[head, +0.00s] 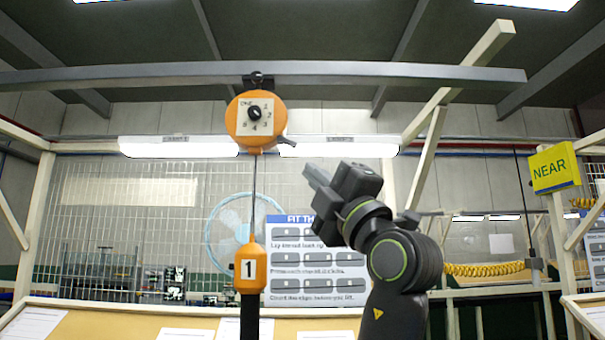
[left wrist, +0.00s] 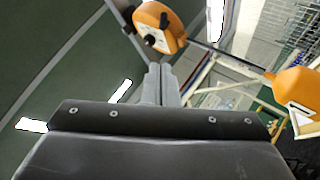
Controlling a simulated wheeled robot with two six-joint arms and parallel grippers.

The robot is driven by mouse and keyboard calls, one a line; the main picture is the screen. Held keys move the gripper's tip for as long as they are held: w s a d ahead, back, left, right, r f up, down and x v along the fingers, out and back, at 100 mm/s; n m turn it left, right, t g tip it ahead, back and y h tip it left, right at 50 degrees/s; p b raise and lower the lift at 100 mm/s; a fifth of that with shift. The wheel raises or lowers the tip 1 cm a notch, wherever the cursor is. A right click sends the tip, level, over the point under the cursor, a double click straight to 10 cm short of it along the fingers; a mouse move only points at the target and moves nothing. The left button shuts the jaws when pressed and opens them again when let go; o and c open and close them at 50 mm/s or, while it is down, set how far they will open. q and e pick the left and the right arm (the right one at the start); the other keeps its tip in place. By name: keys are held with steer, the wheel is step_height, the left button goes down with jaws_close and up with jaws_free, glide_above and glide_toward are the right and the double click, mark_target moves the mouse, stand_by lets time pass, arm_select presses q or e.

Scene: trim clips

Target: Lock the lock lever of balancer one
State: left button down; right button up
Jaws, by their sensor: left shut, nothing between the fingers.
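Balancer one is a round orange housing (head: 257,122) under the overhead rail, with a pale numbered dial plate and a black knob (head: 254,112). A short dark grey lock lever (head: 284,141) sticks out at its lower right. My right gripper is not in view.
A cable drops from the housing to an orange handle marked 1 (head: 251,268). A grey rail (head: 390,73) crosses overhead. An instruction board (head: 285,288) and a wire mesh wall stand behind. A yellow NEAR sign (head: 553,168) hangs at the right.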

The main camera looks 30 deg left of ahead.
arm_select(q)
steer(key=shift+s+d+f, duration=0.3)
steer(key=shift+d, duration=0.15)
steer(key=shift+s+d+f, duration=0.25)
steer(key=shift+d+f, duration=0.05)
steer(key=shift+d, duration=0.15)
steer(key=shift+w+a, duration=0.1)
